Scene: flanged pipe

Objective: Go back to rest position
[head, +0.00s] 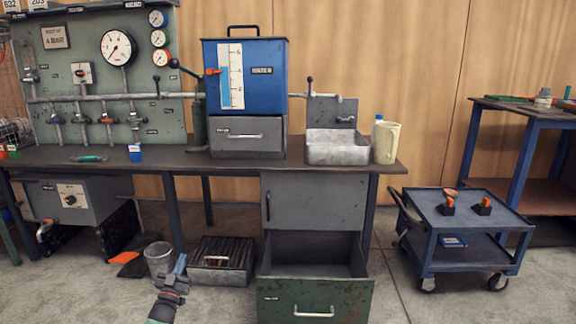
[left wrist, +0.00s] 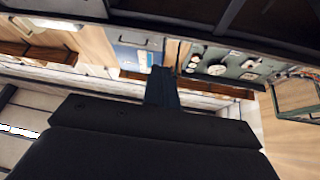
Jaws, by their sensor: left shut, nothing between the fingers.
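My left gripper (head: 180,263) is low in front of the workbench, in front of the metal bucket (head: 159,258) and left of the open green drawer. Its fingers are shut with nothing between them, and it touches nothing that I can see. In the left wrist view the shut fingers (left wrist: 162,88) show dark against the bench area beyond. My right gripper is in neither view.
The green drawer (head: 315,300) stands pulled out under the workbench (head: 230,165). A crate of dark rods (head: 222,262) sits on the floor left of it. A blue cart (head: 468,215) stands at the right. Floor between drawer and cart is clear.

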